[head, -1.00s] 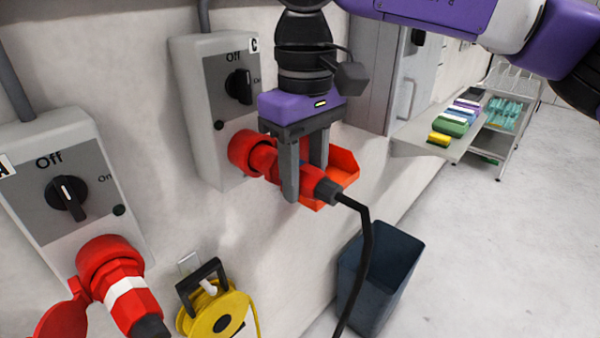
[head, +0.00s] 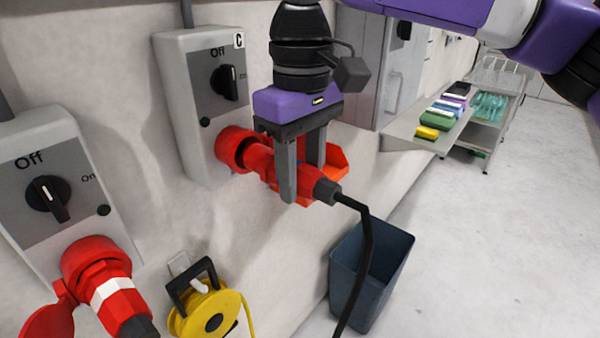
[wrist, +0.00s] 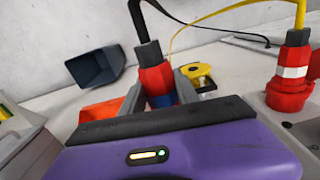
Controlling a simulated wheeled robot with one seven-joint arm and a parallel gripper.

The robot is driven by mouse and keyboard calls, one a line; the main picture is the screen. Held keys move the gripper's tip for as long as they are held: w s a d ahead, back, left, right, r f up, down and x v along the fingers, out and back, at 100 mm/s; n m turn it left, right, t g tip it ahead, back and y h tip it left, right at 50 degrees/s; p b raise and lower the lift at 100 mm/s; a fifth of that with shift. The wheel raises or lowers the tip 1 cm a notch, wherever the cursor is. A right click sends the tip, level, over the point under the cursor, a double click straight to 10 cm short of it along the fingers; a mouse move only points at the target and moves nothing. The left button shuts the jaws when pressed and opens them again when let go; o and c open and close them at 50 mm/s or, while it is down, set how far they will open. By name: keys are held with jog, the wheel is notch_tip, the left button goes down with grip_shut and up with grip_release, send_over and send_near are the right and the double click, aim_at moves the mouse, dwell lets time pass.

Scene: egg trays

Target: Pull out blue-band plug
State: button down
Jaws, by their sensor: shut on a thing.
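The red plug with a blue band (wrist: 162,99) is between the fingers of my gripper (head: 302,178), which is shut on its body. In the head view the fingers hide most of the band. The plug's red front part (head: 261,162) points at the red socket (head: 234,148) under switch box C (head: 199,105). A little space shows at the socket mouth; I cannot tell whether the plug's front end is still inside. A black cable (head: 367,250) hangs from the plug's rear. The switch on box C points to Off.
A second switch box (head: 62,240) at the left holds a white-banded red plug (head: 118,300). A yellow cable reel (head: 212,310) is below. A dark bin (head: 372,275) stands under the cable. A shelf with coloured boxes (head: 437,120) is at the back right.

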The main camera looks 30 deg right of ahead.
aim_at(337, 192)
jog(key=shift+s+d+b, duration=0.15)
jog(key=shift+s+d, duration=0.15)
jog(key=shift+s, duration=0.65)
jog(key=shift+s+d+b, duration=0.15)
jog(key=shift+s+d, duration=0.15)
jog(key=shift+s, duration=0.6)
jog(key=shift+s+d+b, duration=0.15)
jog(key=shift+s+d, duration=0.15)
jog(key=shift+s, duration=0.65)
